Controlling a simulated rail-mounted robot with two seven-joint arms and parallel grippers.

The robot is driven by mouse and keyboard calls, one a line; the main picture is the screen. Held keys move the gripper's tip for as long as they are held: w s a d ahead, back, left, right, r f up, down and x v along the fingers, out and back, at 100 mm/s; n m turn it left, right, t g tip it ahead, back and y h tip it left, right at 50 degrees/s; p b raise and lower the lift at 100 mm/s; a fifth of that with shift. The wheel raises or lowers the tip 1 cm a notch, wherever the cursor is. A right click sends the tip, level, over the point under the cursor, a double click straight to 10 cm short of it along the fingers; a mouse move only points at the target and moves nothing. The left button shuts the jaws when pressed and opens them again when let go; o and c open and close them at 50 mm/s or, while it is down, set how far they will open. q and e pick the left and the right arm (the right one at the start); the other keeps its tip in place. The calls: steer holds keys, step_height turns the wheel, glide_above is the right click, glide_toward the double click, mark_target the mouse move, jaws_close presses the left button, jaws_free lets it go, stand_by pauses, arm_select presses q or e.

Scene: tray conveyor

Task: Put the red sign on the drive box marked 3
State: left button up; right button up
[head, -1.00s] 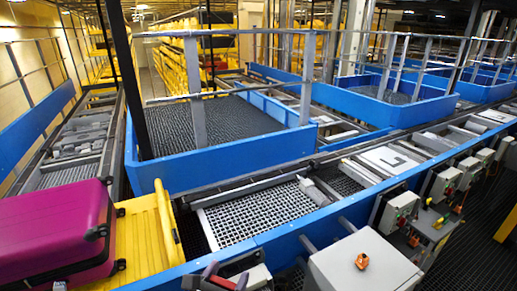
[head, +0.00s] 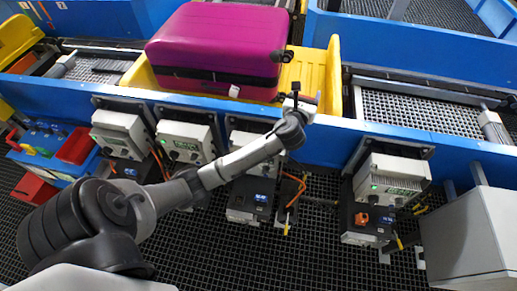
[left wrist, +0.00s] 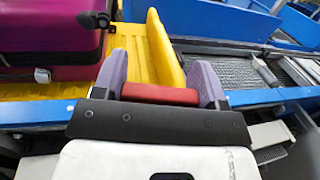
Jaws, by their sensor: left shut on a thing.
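My left gripper (head: 299,100) is at the blue conveyor edge, in front of the yellow tray. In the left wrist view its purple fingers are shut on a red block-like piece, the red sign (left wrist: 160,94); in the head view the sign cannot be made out. Pale drive boxes with green lights hang below the conveyor edge: two at the left (head: 120,132) (head: 186,142), one partly behind my left arm (head: 246,138), and one at the right (head: 390,180). Their numbers are too small to read. My right gripper is not in view.
A magenta suitcase (head: 215,45) lies on the yellow tray (head: 334,75). An orange padlock-like piece (head: 362,219) is on the dark unit under the right drive box. A large grey cabinet (head: 470,240) stands at right. A blue bench with red bins (head: 76,146) is at left.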

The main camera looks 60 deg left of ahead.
arm_select(q)
steer(key=a+f+n+g+y+b, duration=0.2)
steer(key=a+f+g+b, duration=0.1)
steer(key=a+f, duration=0.5)
glide_above(258, 129)
steer(key=v, duration=0.3)
step_height(258, 129, down, 8)
steer(key=shift+w+d+r, duration=0.1)
steer(key=shift+d+r, duration=0.1)
step_height(258, 129, down, 4)
steer(key=shift+r+b, duration=0.15)
steer(key=shift+b, duration=0.55)
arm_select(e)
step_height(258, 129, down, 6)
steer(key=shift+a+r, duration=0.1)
arm_select(q)
steer(key=shift+f, duration=0.3)
steer(key=o, duration=1)
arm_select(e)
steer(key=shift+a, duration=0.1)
